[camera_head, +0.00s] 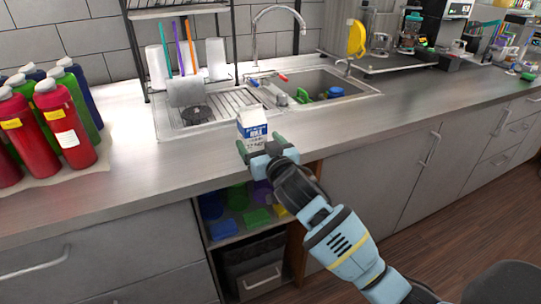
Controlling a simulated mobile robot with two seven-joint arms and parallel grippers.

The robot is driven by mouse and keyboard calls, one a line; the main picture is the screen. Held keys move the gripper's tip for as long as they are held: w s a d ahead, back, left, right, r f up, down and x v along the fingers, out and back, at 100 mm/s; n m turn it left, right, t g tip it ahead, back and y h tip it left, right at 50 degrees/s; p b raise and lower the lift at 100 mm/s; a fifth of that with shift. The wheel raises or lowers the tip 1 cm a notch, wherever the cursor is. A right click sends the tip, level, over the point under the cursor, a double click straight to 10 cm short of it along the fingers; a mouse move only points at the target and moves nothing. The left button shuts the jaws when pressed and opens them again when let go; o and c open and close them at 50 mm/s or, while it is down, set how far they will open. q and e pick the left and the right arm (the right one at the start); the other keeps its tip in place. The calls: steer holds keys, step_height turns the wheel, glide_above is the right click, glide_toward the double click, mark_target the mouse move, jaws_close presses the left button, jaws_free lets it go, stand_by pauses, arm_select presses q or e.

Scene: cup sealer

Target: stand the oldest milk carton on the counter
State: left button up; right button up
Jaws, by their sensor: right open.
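A small white and blue milk carton (252,126) stands upright on the metal counter (330,133), in front of the sink. My right gripper (261,144) is open, with its green-tipped fingers at the near side of the carton, one to each side of its lower part. The fingers hide the carton's base, and I cannot tell whether they touch it. No date on the carton can be read. My left gripper is not in view.
The sink (345,91) with its faucet (279,22) lies behind the carton. Several red, green and blue bottles (68,125) stand at the left. An open shelf (237,236) with coloured containers is below. The counter is clear on both sides of the carton.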

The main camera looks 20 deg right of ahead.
steer(key=s, duration=0.6)
steer(key=shift+s+d, duration=0.15)
steer(key=shift+s, duration=0.05)
steer(key=s+a+f+n+g+y, duration=0.1)
steer(key=s+f+g, duration=0.2)
steer(key=s+f, duration=0.8)
steer(key=s+a+f+g, duration=0.1)
steer(key=s+f+g, duration=0.35)
steer(key=f, duration=0.95)
steer(key=s+f+g, duration=0.1)
steer(key=s+f, duration=0.3)
steer(key=s, duration=0.6)
steer(key=s+f+g, duration=0.1)
steer(key=s+f, duration=0.3)
steer(key=s, duration=0.6)
steer(key=s+f+g, duration=0.1)
steer(key=s+f, duration=0.3)
steer(key=s, duration=0.6)
steer(key=shift+s+f, duration=0.25)
steer(key=shift+f, duration=0.05)
